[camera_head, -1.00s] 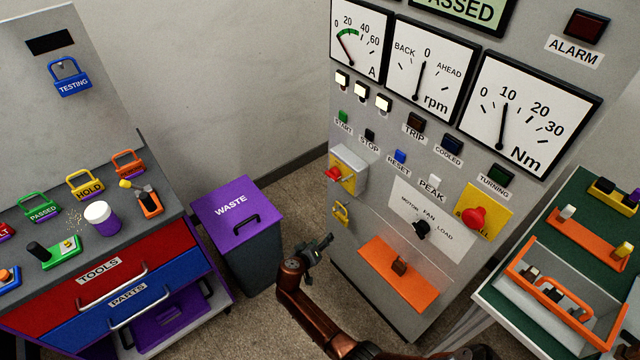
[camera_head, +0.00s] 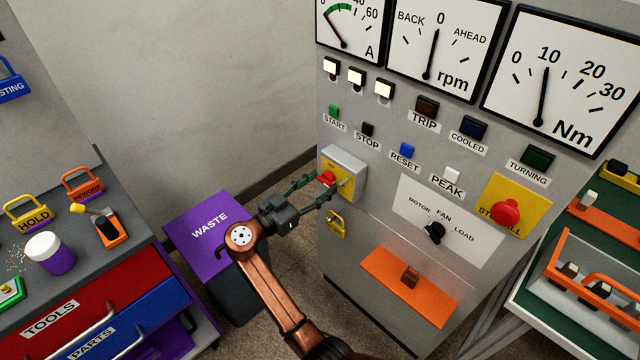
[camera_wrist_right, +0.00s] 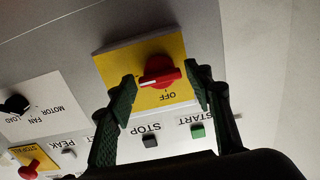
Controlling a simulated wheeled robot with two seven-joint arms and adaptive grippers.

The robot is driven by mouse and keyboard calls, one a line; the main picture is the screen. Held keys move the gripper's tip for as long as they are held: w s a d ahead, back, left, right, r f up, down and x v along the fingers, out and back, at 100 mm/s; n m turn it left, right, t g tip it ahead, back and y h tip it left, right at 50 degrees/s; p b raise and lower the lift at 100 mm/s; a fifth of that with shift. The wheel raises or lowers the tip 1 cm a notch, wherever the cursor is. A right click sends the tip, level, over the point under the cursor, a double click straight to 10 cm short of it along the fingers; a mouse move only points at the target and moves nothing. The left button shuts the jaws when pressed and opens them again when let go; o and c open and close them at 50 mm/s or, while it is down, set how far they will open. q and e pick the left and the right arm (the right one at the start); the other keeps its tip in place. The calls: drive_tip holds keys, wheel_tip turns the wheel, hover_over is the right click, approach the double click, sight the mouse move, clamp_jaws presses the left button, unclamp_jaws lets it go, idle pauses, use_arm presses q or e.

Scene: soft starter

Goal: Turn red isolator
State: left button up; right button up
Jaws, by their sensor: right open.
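The red isolator (camera_head: 327,178) is a red rotary knob on a yellow plate, on a grey box on the left part of the panel front. In the right wrist view the red isolator (camera_wrist_right: 160,71) shows a white pointer mark, with the word OFF beside it. My right gripper (camera_head: 319,189) is at the isolator, and its open fingers (camera_wrist_right: 162,84) stand on either side of the knob. I see a gap at each side in the wrist view; contact is not visible. My left gripper is not in view.
The STOP ALL button (camera_head: 505,213) and the black selector knob (camera_head: 434,232) are to the right on the panel. The purple WASTE bin (camera_head: 190,240) stands behind my right arm.

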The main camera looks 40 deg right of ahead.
drive_tip(key=shift+d, duration=0.65)
drive_tip(key=shift+c, duration=0.7)
drive_tip(key=c, duration=0.8)
